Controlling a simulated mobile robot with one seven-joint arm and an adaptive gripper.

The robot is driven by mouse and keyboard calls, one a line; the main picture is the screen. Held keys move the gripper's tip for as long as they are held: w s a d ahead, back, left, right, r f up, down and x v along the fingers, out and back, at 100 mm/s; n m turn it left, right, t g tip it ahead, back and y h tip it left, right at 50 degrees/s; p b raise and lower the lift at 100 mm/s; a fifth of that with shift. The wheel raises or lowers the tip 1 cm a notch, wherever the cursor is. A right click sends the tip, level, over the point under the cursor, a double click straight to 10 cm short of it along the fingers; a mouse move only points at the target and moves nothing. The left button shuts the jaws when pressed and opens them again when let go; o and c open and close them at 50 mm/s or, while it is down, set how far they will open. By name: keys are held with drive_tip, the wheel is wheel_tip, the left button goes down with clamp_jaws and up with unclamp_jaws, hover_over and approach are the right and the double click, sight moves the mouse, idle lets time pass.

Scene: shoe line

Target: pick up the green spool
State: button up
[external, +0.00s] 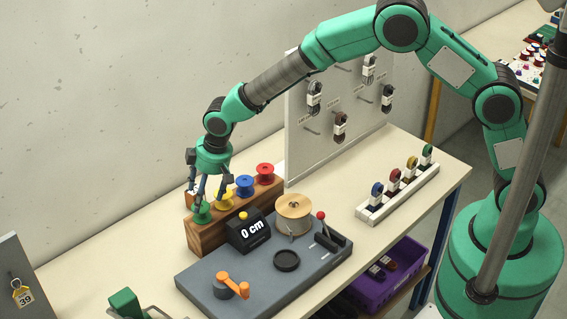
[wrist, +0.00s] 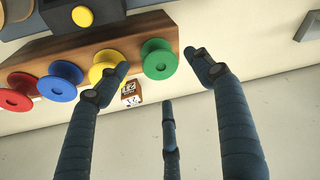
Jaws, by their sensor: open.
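The green spool (external: 203,211) stands at the near left end of a wooden block (external: 208,236). In the wrist view the green spool (wrist: 158,60) is at the right end of the row, between the two front fingers of my gripper (wrist: 160,68). In the external view my gripper (external: 208,192) hangs fingers down right at the green spool. The fingers are spread and open. Whether any finger touches the spool cannot be told.
The yellow spool (external: 223,200) stands close beside the green one, then the blue spool (external: 244,185) and red spool (external: 265,173). A black "0 cm" counter (external: 249,233) stands in front of the block on a grey base (external: 200,283). A pegboard (external: 300,150) rises behind.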

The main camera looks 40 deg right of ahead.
sight(202, 212)
drive_tip(key=shift+f, duration=0.25)
drive_tip(key=shift+f, duration=0.1)
drive_tip(key=shift+x, duration=2.5)
drive_tip(key=shift+s+a, duration=0.1)
drive_tip(key=c, duration=1.1)
